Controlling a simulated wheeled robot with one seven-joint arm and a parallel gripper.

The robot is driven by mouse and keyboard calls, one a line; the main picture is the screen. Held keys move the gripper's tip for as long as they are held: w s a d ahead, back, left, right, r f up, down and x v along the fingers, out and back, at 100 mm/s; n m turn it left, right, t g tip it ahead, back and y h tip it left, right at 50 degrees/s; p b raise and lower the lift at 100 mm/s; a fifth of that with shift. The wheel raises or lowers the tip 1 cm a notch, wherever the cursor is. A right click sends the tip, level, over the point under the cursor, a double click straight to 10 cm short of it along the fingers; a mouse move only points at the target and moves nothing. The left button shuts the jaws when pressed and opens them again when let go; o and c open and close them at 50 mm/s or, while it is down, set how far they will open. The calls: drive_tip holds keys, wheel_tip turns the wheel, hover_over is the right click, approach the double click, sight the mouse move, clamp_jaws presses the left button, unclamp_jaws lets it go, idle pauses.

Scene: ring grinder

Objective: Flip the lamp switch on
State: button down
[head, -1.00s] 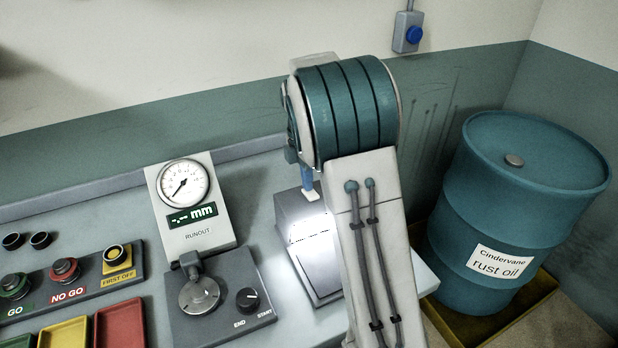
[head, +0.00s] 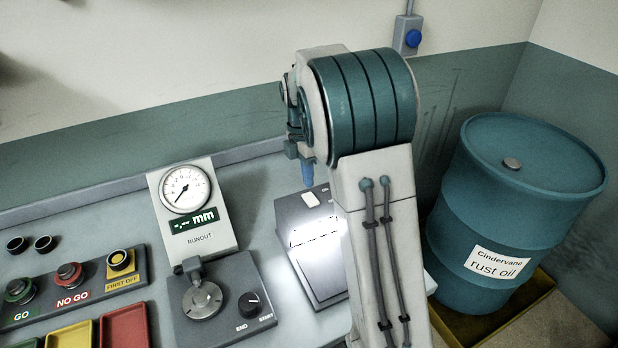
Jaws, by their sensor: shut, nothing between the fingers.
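The lamp unit (head: 287,212) is a dark grey box on the bench, partly hidden on its right by my arm. Its white rocker switch (head: 311,198) sits on the sloped top, with small white lettering beside it that is partly hidden. The lit panel (head: 318,235) below the switch glows bright white. My gripper (head: 307,176) has blue fingertips, held together and empty. It points down just above the switch, with a visible gap between them.
A runout gauge (head: 186,190) with a spindle and knob base stands left of the lamp unit. A button panel (head: 90,283) and coloured trays (head: 124,326) lie further left. A teal oil drum (head: 500,230) stands at the right.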

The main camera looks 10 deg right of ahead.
sight(305, 193)
wheel_tip(305, 193, up, 10)
drive_tip(key=w+b, duration=0.2)
drive_tip(key=s+r+m+t, duration=0.1)
drive_tip(key=s+m+t, duration=0.2)
drive_tip(key=s+m, duration=0.85)
drive_tip(key=s+f+m+t, duration=0.1)
drive_tip(key=s+f+m, duration=0.2)
drive_tip(key=s, duration=0.4)
drive_tip(key=s+f+m+t, duration=0.1)
drive_tip(key=s+f+m, duration=0.2)
drive_tip(key=s+m, duration=0.3)
drive_tip(key=shift+s+d+f, duration=0.15)
drive_tip(key=shift+s+d, duration=0.1)
drive_tip(key=shift+s, duration=0.8)
drive_tip(key=shift+a, duration=0.1)
